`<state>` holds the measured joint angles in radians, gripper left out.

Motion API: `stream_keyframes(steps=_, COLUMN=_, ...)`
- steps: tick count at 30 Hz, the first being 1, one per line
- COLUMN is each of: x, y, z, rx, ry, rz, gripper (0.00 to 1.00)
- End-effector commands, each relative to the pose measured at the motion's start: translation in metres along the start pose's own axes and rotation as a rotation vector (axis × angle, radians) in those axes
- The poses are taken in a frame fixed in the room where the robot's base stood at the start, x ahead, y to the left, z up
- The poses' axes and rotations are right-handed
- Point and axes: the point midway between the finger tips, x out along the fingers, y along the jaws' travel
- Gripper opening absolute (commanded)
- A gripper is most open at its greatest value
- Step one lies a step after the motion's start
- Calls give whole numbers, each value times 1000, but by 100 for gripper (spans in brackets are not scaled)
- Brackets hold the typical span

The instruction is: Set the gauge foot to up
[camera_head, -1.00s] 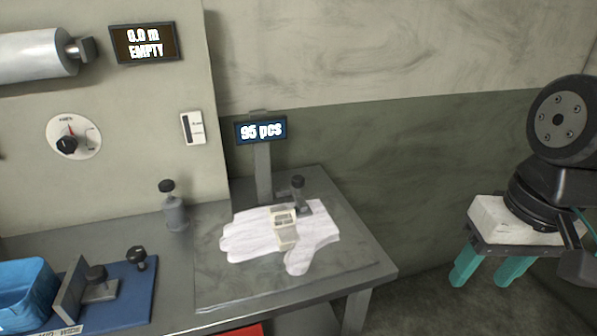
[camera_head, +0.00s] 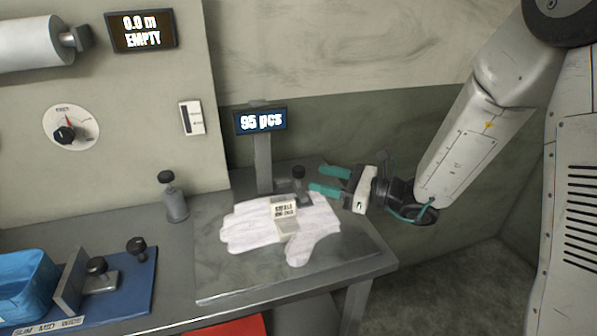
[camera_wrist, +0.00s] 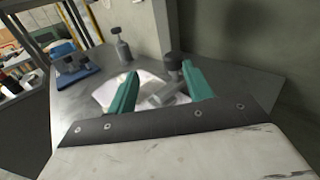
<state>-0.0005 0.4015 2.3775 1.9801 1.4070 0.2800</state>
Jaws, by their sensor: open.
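The gauge foot is a small dark grey piece with a black knob (camera_head: 299,172) on top, at the back right of the glove stack. In the wrist view its black knob (camera_wrist: 172,64) stands between my fingers, nearer the right one, with a grey part below it. I cannot tell whether the foot touches the gloves. White gloves (camera_head: 250,232) lie flat with a pale paper band (camera_head: 285,217) around them. My gripper (camera_head: 317,180) is open and empty, its teal fingers just right of the knob. It also shows in the wrist view (camera_wrist: 160,75).
A display (camera_head: 261,120) reading "95 pcs" stands on a post behind the gloves. A grey bottle-shaped post (camera_head: 174,198) with a black knob is to the left. A blue board (camera_head: 130,290) and blue bin (camera_head: 25,285) are at the front left. The wall is close behind.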

Motion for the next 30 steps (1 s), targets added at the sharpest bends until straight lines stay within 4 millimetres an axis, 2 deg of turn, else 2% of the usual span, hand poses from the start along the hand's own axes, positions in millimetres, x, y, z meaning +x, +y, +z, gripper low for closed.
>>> stream_keyframes(steps=1, x=0, y=-6, z=-7, rx=26, ry=-4, rz=-28, gripper=51)
stream_keyframes(steps=5, x=6, y=-15, z=-14, rx=53, ry=-11, rz=-65, gripper=51)
stream_keyframes(steps=15, x=57, y=-18, z=-13, rx=52, ry=-13, rz=-65, gripper=51)
stream_keyframes(steps=19, x=72, y=-19, z=-12, rx=52, ry=-12, rz=-66, gripper=51)
stream_keyframes(steps=30, x=79, y=-20, z=-12, rx=52, ry=-11, rz=-67, gripper=51)
